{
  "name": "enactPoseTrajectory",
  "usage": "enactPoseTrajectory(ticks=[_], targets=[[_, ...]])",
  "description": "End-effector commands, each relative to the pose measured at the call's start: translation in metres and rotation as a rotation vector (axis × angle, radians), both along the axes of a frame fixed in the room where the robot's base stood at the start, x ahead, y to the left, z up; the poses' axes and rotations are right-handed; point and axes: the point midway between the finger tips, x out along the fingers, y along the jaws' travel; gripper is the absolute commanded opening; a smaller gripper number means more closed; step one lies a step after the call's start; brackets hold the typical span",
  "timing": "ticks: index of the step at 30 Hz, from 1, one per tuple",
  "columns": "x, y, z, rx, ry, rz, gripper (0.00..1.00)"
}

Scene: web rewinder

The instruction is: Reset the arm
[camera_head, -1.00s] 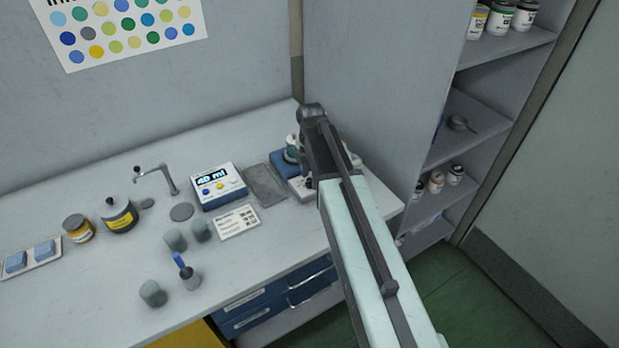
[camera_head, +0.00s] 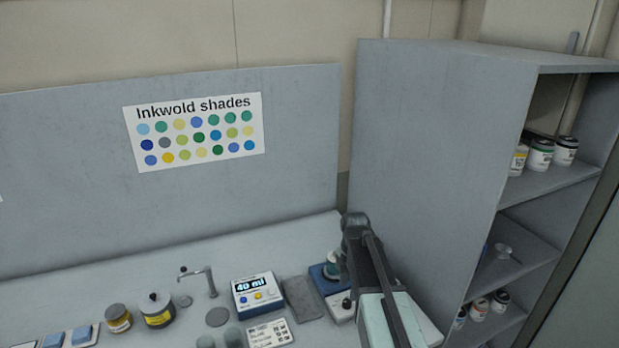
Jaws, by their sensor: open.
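My arm (camera_head: 392,318) reaches up from the bottom edge, right of centre, with a pale green link and dark bars. It ends in view at a dark joint (camera_head: 355,228), in front of the bench's right end. My gripper's fingers do not show; the part beyond this joint is hidden or out of view. I see nothing held.
A blue device (camera_head: 325,282) at the bench's right end is partly behind my arm. A display unit (camera_head: 257,294) reading "40 ml", a grey pad (camera_head: 302,298) and a tap (camera_head: 208,278) stand left of it. A tall cabinet (camera_head: 430,170) closes off the right.

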Motion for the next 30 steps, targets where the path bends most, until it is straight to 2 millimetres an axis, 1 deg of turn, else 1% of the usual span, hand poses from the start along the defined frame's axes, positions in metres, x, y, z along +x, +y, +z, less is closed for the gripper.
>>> enactPoseTrajectory(ticks=[1, 2, 3, 5, 8, 11, 12, 14, 15, 18, 21, 24, 30], targets=[[-0.018, 0.001, 0.0, 0.0, 0.0, -0.003, 0.51], [-0.028, 0.002, 0.0, 0.0, 0.0, -0.031, 0.51], [-0.043, 0.003, 0.0, 0.0, 0.0, -0.112, 0.51], [-0.06, 0.003, 0.0, -0.002, 0.0, -0.265, 0.51], [-0.085, 0.004, 0.0, -0.003, 0.0, -0.544, 0.51], [-0.109, 0.005, 0.0, -0.003, -0.001, -0.863, 0.51], [-0.118, 0.005, 0.0, -0.004, -0.001, -1.003, 0.51], [-0.129, 0.005, 0.0, -0.005, 0.0, -1.216, 0.51], [-0.134, 0.005, 0.0, -0.005, -0.001, -1.351, 0.51], [-0.14, 0.005, 0.0, -0.006, 0.0, -1.632, 0.51], [-0.138, 0.005, 0.0, -0.005, -0.001, -1.811, 0.51], [-0.138, 0.005, 0.0, -0.005, -0.001, -1.892, 0.51], [-0.138, 0.005, 0.0, -0.005, -0.001, -1.907, 0.51]])
